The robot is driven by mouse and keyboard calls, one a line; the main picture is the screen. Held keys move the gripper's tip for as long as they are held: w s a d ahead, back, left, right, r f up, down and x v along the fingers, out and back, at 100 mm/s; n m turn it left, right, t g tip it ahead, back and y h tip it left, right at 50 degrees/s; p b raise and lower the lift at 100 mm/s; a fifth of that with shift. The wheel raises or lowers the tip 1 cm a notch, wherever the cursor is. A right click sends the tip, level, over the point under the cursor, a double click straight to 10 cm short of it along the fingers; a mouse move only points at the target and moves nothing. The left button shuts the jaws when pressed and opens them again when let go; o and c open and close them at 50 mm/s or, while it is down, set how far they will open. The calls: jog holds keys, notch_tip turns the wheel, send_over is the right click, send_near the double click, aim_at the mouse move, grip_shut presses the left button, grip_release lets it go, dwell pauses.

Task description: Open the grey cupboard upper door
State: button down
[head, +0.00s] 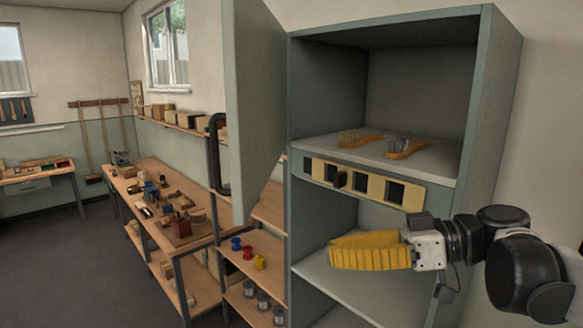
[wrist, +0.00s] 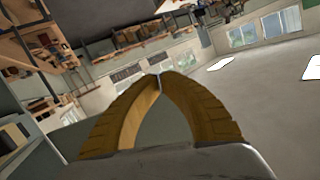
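The grey-green cupboard (head: 507,100) stands at the right in the head view. Its upper door (head: 250,110) is swung wide open to the left, seen nearly edge-on, and the upper compartment is exposed. My gripper (head: 332,253) has yellow ribbed fingers and is in front of the lower compartment, below and right of the door, apart from it. In the wrist view the fingertips (wrist: 159,76) meet, with nothing held between them.
Two wooden-handled brushes (head: 361,138) (head: 408,148) lie on the upper shelf. A cream strip (head: 414,197) with several dark openings runs along the shelf front. A workbench (head: 150,185) and a rack with coloured spools (head: 247,253) stand left of the cupboard. The floor (head: 60,260) at left is clear.

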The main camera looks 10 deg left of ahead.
notch_tip(320, 180, up, 8)
jog(key=w+d+n+g+y+p, duration=0.1)
jog(key=n+y+p, duration=0.1)
jog(key=n, duration=0.2)
jog(key=p, duration=0.3)
send_near(248, 199)
jog(key=a, duration=0.8)
jog(key=shift+s+a+f, duration=0.1)
jog(key=shift+a, duration=0.05)
jog(key=shift+a, duration=0.25)
jog(key=w+a+m+t+b, duration=0.1)
jog(key=w+a+t, duration=0.1)
jog(key=a, duration=1.3)
jog(key=w+a+m+t+b, duration=0.2)
jog(key=w+a, duration=0.3)
jog(key=a, duration=1)
jog(key=shift+w+a, duration=0.2)
jog(key=shift+a, duration=0.05)
